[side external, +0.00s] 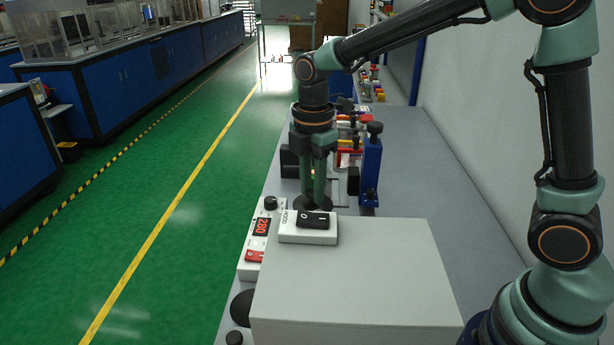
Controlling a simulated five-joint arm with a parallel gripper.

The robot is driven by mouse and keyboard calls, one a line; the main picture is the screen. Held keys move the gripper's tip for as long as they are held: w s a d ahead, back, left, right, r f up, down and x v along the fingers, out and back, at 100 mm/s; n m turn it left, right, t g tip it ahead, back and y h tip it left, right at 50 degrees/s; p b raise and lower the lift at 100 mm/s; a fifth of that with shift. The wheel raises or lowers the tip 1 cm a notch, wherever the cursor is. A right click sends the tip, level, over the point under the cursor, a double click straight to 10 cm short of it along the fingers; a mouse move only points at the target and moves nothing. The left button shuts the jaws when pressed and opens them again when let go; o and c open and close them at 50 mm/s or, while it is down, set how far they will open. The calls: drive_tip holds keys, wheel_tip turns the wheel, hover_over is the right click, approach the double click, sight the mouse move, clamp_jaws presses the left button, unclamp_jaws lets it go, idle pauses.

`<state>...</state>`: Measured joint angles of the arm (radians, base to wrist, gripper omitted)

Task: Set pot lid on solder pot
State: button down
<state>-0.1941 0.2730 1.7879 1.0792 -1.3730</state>
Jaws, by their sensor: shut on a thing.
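My gripper (313,192) points straight down over the bench, behind the white switch box. Its fingers are shut on a dark round piece that looks like the pot lid (325,204). The lid's lower front edge is hidden by the switch box, so I cannot tell whether it touches anything below. A white unit with a red 280 display (262,227) stands left of the gripper and may belong to the solder pot. I cannot make out the pot itself.
The white switch box (290,236) with a black rocker is just in front of the gripper. A large grey box (355,290) fills the near bench. A blue clamp stand (371,170) is close on the right. Coloured items (350,135) lie behind. The right bench strip (440,185) is clear.

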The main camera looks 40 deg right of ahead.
drive_tip(key=shift+f, duration=2.25)
drive_tip(key=shift+f, duration=0.4)
unclamp_jaws()
drive_tip(key=shift+r, duration=0.1)
drive_tip(key=shift+r, duration=3.4)
drive_tip(key=shift+r, duration=0.1)
